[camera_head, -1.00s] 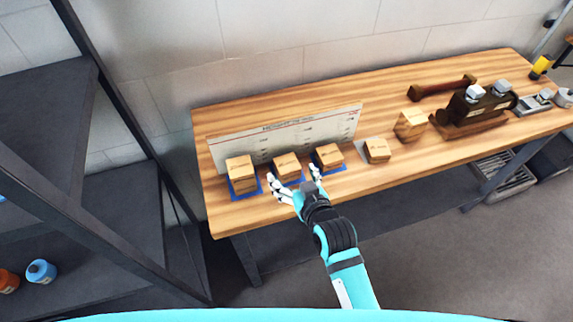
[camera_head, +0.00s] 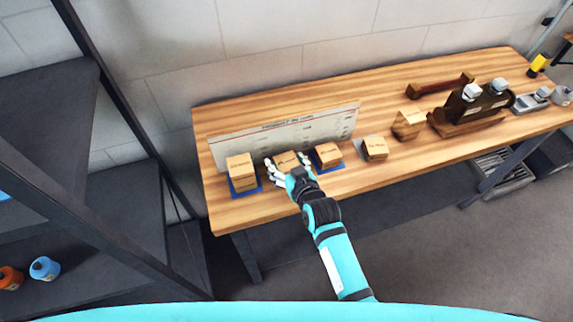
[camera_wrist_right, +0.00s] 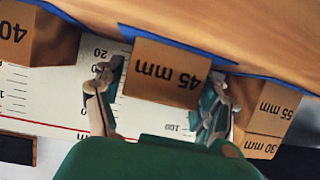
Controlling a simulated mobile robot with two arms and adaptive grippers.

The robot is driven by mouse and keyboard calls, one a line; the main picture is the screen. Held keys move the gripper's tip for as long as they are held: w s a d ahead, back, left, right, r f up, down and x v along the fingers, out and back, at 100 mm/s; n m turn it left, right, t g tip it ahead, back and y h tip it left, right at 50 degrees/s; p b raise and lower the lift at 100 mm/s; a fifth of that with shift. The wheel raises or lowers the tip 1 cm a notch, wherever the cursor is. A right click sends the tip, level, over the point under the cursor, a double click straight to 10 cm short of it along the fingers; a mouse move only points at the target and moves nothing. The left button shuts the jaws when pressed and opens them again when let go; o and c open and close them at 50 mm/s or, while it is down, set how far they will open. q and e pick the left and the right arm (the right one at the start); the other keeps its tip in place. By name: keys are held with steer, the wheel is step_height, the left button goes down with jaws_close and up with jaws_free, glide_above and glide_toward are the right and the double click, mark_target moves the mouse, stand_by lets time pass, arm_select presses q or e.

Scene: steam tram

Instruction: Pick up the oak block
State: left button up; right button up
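A light wooden block (camera_head: 287,159) sits in the middle of a row of blocks on blue pads on the bench; in the right wrist view this block (camera_wrist_right: 165,72) reads "45 mm". I cannot tell which block is oak. My right gripper (camera_head: 287,167) is at it, with one finger on either side; the wrist view shows the gripper (camera_wrist_right: 163,92) open around the block, fingertips close to its sides. Contact cannot be told. The blue pad under the block is mostly hidden in the head view. My left gripper is not in view.
A stack of two blocks (camera_head: 241,172) stands left, another block (camera_head: 328,154) close right, both on blue pads. A white printed board (camera_head: 235,150) stands behind. Further right are blocks (camera_head: 374,148) (camera_head: 408,124) and a dark machine (camera_head: 475,105). The bench's front edge is clear.

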steer(key=c, duration=1)
steer(key=shift+o, duration=0.2)
